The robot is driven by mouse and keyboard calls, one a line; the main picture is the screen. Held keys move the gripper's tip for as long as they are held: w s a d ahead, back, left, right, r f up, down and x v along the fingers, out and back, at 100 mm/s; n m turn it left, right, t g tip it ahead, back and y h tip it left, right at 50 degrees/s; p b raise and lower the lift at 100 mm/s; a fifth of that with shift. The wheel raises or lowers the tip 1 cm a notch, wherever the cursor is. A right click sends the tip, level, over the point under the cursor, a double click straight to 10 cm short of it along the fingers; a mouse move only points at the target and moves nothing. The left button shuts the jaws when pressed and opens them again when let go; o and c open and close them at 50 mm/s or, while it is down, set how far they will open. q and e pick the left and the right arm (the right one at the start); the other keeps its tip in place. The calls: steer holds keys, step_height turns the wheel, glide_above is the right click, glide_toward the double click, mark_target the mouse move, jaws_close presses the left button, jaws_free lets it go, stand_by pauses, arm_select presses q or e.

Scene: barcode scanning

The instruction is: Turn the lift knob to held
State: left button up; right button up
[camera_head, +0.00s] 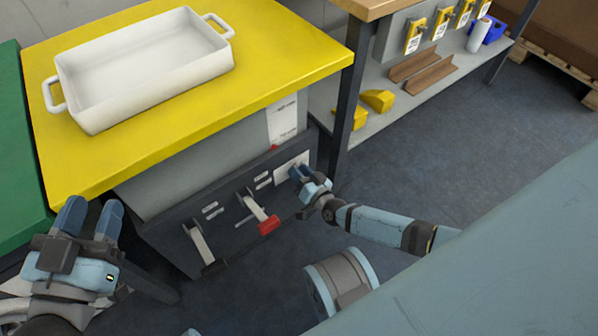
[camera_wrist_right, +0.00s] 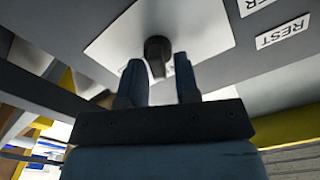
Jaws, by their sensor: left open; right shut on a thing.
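The lift knob (camera_wrist_right: 157,49) is a small dark knob on a white plate (camera_wrist_right: 195,25) on the front panel of the bench, seen in the right wrist view. My right gripper (camera_head: 302,176) is at this plate at the panel's right end. In the right wrist view its two blue fingers (camera_wrist_right: 158,70) are on either side of the knob and shut on it. The head view hides the knob behind the gripper. A label reading REST (camera_wrist_right: 282,35) is beside the plate. My left gripper (camera_head: 88,218) is open and empty at the lower left, near the bench's front edge.
A white dish (camera_head: 150,75) sits on the yellow bench top (camera_head: 270,60). Two levers project from the panel, one with a red grip (camera_head: 269,225) and one with a black grip (camera_head: 213,267). A shelf (camera_head: 400,110) with yellow blocks stands behind right. Floor at right is clear.

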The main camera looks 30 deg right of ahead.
arm_select(q)
steer(key=shift+w+a+r+b, duration=0.1)
steer(key=shift+r+b, duration=0.05)
steer(key=shift+b, duration=0.15)
arm_select(e)
steer(key=shift+d+f+m, duration=0.1)
steer(key=shift+f+m, duration=0.1)
steer(key=shift+m, duration=1.95)
steer(key=shift+d+f+m, duration=0.15)
steer(key=shift+f+m, duration=0.05)
steer(key=shift+m, duration=1.9)
steer(key=shift+d+f+m, duration=0.1)
steer(key=shift+f+m, duration=0.1)
steer(key=shift+m, duration=1.95)
arm_select(q)
steer(key=shift+m, duration=0.3)
arm_select(e)
steer(key=o, duration=0.6)
steer(key=shift+s, duration=0.1)
